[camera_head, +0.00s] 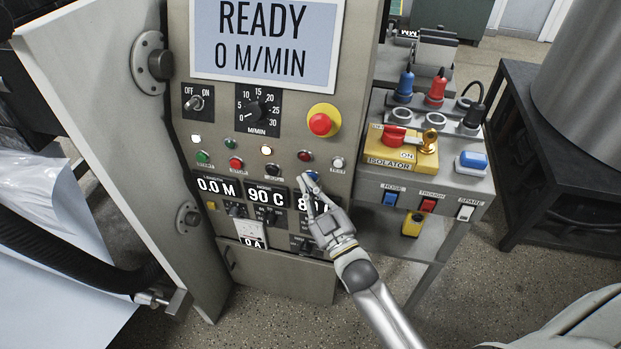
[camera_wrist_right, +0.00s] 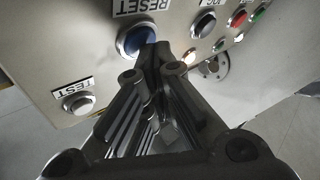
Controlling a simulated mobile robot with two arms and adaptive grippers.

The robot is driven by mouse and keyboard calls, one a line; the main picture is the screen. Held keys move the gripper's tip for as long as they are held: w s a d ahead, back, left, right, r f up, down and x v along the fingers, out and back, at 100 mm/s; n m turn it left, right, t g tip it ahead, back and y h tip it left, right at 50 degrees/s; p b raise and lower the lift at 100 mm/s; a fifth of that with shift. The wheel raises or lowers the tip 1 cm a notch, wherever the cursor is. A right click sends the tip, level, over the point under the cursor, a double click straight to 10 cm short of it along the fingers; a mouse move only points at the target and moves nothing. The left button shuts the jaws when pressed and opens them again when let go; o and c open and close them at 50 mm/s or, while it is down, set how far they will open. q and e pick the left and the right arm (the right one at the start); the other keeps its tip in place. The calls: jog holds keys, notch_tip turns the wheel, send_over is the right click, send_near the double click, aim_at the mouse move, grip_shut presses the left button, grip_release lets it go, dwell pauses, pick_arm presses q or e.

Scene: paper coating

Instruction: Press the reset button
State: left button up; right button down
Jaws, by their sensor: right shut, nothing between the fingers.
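The blue reset button (camera_wrist_right: 133,38) sits in a silver ring under a RESET label (camera_wrist_right: 140,5) in the right wrist view. In the head view its blue cap (camera_head: 312,175) shows only partly, at the right end of the button row. My right gripper (camera_head: 305,186) is shut and empty. Its fingertips (camera_wrist_right: 152,55) are at the button's lower right edge in the wrist view and cover part of it. I cannot tell whether they touch it. My left gripper is not in view.
A TEST button (camera_wrist_right: 78,103) is beside the reset button. A red emergency stop (camera_head: 320,124) sits higher on the panel (camera_head: 285,95). The display (camera_head: 265,40) reads READY, 0 M/MIN. A grey side console (camera_head: 455,185) with a yellow isolator (camera_head: 392,150) stands to the right.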

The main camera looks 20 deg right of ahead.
dwell(0.4)
jog(key=shift+s+a+p, duration=0.3)
jog(key=shift+s+a, duration=0.1)
jog(key=shift+s, duration=0.25)
jog(key=shift+s+a+p, duration=0.35)
jog(key=shift+s+a, duration=0.4)
jog(key=shift+s, duration=0.3)
jog(key=shift+s+a+p, duration=0.35)
jog(key=shift+s+a, duration=0.35)
jog(key=shift+s, duration=0.3)
